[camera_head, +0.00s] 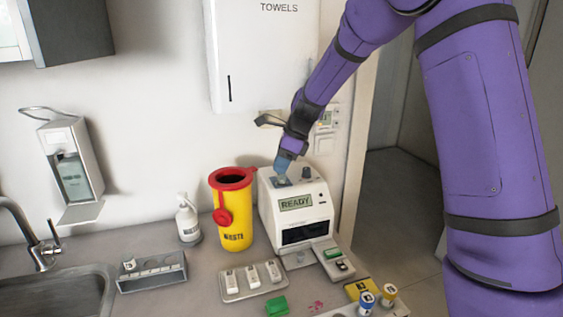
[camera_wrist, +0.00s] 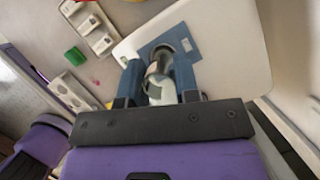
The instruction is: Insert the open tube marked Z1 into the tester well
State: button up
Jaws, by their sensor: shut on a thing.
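The white tester (camera_head: 298,222) stands on the counter with a display reading READY. My gripper (camera_head: 283,166) is over the left part of its top. In the wrist view my gripper (camera_wrist: 158,78) has its two blue fingers shut on a pale, clear-looking tube (camera_wrist: 157,86). The tube is over the blue-grey panel (camera_wrist: 186,41) on the tester's top, which holds the well. I cannot tell whether the tube's lower end is inside the well. The Z1 mark is not readable.
A yellow waste bin (camera_head: 233,215) with a red lid stands close left of the tester. In front lie a tray of white cassettes (camera_head: 228,296), a green block (camera_head: 276,306) and capped tubes (camera_head: 366,301). A grey rack (camera_head: 152,282) and sink (camera_head: 60,296) are farther left.

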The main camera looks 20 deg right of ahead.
aim_at(282, 181)
jog(key=shift+f, duration=1)
jog(key=shift+f, duration=0.7)
jog(key=shift+f, duration=0.25)
jog(key=o, duration=1)
jog(key=shift+r, duration=0.1)
jog(key=v, duration=1)
jog(key=shift+d+r, duration=0.2)
jog(key=shift+r, duration=0.1)
jog(key=shift+s, duration=0.1)
